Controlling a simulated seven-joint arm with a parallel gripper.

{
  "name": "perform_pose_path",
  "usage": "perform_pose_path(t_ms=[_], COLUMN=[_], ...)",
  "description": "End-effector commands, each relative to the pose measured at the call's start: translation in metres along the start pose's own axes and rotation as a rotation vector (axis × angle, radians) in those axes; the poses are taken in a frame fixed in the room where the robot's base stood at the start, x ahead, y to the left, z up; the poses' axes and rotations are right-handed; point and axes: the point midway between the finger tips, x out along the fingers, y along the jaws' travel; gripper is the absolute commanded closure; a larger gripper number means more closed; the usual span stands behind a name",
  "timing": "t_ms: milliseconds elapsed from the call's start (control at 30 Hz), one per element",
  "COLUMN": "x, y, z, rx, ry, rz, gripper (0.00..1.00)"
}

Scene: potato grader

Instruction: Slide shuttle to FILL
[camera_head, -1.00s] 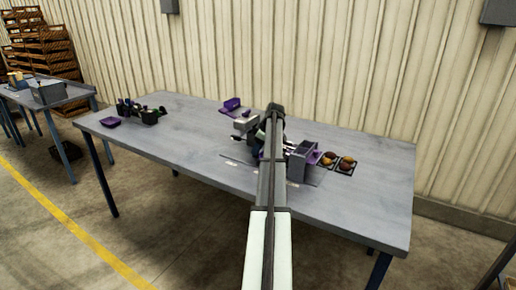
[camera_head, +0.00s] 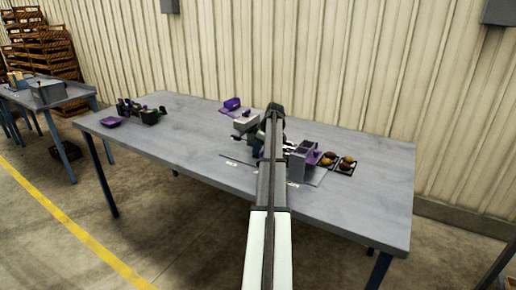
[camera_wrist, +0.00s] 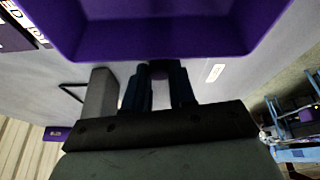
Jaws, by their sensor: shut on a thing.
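The shuttle appears to be the purple open-topped box (camera_wrist: 155,50) filling the top of the wrist view. My gripper (camera_wrist: 160,75) is at its near wall, with two dark fingers closed around a small dark purple part below that wall. The rest of the box is cut off by the frame. In the head view my arm hides the gripper and most of the grader in the middle of the table. I cannot read a FILL label; white tags lie on the grader's base, too small to read.
A grey and purple box unit (camera_head: 299,163) stands right of my arm, with dark trays of potatoes (camera_head: 346,164) beside it. A purple bin (camera_head: 232,104) sits behind. A purple tray (camera_head: 110,122) lies at the left. The table (camera_head: 200,150) is clear between.

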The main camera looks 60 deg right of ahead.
Motion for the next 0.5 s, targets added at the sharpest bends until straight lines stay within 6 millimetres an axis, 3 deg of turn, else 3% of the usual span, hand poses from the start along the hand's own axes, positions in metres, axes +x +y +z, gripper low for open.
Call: perform_pose_path(t_ms=[167, 400, 500], x=[-0.003, -0.015, -0.015], y=[-0.001, -0.006, -0.005], z=[0.006, 0.035, 0.035], rx=[0.001, 0.001, -0.001], ry=[0.0, -0.001, 0.0], rz=[0.002, 0.003, 0.002], gripper=[1.0, 1.0, 1.0])
